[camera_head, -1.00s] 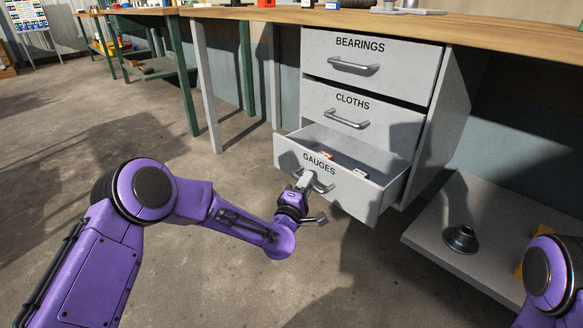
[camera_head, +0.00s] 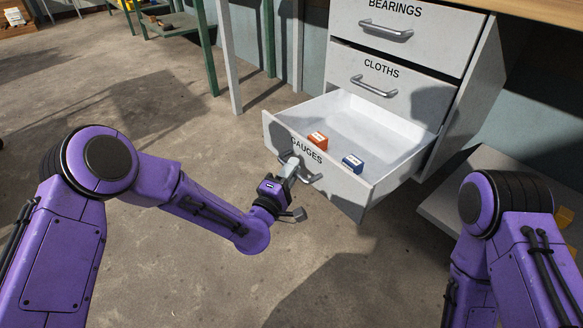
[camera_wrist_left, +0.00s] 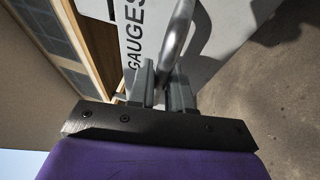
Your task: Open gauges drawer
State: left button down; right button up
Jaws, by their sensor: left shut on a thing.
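The gauges drawer (camera_head: 352,184) is the lowest of three grey drawers and stands pulled well out, with its white inside showing. Its metal handle (camera_head: 311,178) is on the front, below the label. My left gripper (camera_head: 289,167) is at the handle's left part and is shut on it. In the left wrist view the two fingers (camera_wrist_left: 158,84) are on either side of the handle bar (camera_wrist_left: 178,32), beside the GAUGES lettering. My right arm shows at the right, but its gripper is out of view.
An orange box (camera_head: 317,140) and a blue box (camera_head: 352,163) lie in the open drawer. The closed cloths drawer (camera_head: 385,84) and bearings drawer (camera_head: 410,35) are above. A grey low shelf (camera_head: 437,208) is at the right. The concrete floor before the drawer is clear.

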pick_arm(q)
jog(key=c, duration=1.1)
grip_release()
jog(key=shift+s+a, duration=0.1)
jog(key=p+v, duration=0.2)
jog(key=v, duration=0.8)
jog(key=shift+s+a+f, duration=0.1)
jog(key=shift+s, duration=0.1)
pick_arm(e)
jog(key=shift+w+d+r+m+t+h, duration=0.15)
jog(key=shift+w+r+m+t+h, duration=0.35)
jog(key=shift+w+r+m+t, duration=0.6)
